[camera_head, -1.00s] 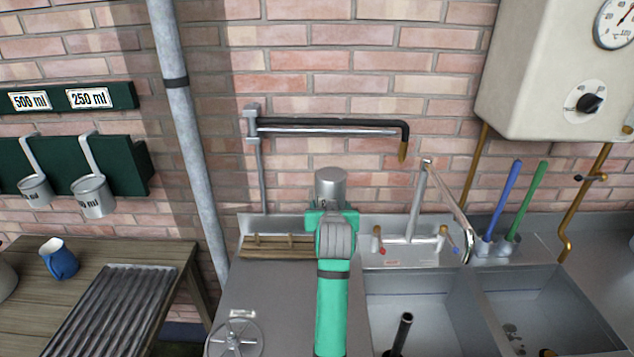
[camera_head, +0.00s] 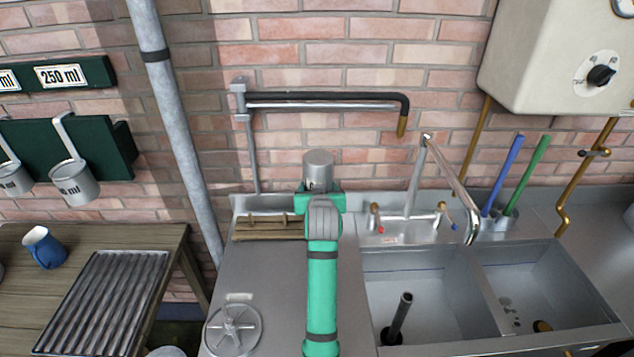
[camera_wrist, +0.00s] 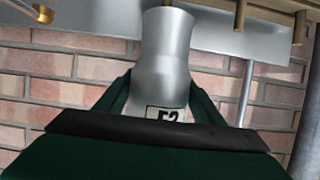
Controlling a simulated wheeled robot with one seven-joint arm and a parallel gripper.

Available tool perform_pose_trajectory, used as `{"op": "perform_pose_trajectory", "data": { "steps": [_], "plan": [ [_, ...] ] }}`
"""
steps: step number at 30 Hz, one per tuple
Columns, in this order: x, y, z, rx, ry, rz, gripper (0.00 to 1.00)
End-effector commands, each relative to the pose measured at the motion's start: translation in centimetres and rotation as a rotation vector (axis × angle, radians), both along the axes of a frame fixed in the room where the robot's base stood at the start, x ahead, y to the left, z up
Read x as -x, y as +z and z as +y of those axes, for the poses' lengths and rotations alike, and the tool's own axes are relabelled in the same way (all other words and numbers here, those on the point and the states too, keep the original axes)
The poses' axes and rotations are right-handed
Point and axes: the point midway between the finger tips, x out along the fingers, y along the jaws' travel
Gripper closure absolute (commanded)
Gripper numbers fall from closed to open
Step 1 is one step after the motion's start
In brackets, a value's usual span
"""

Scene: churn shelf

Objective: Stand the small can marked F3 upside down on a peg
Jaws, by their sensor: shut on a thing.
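The small can (camera_head: 318,166) is grey metal, held in my gripper (camera_head: 319,188). Its flat closed end faces up in the head view. In the wrist view the can (camera_wrist: 165,62) shows a narrowed neck and a label that reads like F3, partly hidden by the gripper; the wall looks inverted there. My gripper (camera_wrist: 168,100) is shut on the can, fingers at either side. A wooden rack with short pegs (camera_head: 268,232) stands at the back of the steel counter, just left of and below the can in the head view. The can is apart from the pegs.
A swing pipe (camera_head: 325,98) juts from the wall above. The tap (camera_head: 412,205) and sinks (camera_head: 430,290) are to the right. A drainpipe (camera_head: 170,110) runs left of the rack. The counter between is clear.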

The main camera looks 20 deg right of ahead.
Motion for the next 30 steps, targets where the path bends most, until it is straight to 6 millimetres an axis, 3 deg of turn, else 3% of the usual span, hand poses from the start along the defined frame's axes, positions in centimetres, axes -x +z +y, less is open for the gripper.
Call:
{"op": "perform_pose_trajectory", "data": {
  "steps": [15,30],
  "plan": [
    [0.0,-4.3,0.1,0.000,0.001,0.000,0.69],
    [0.0,-5.5,0.1,0.000,0.001,-0.002,0.69]
  ]
}}
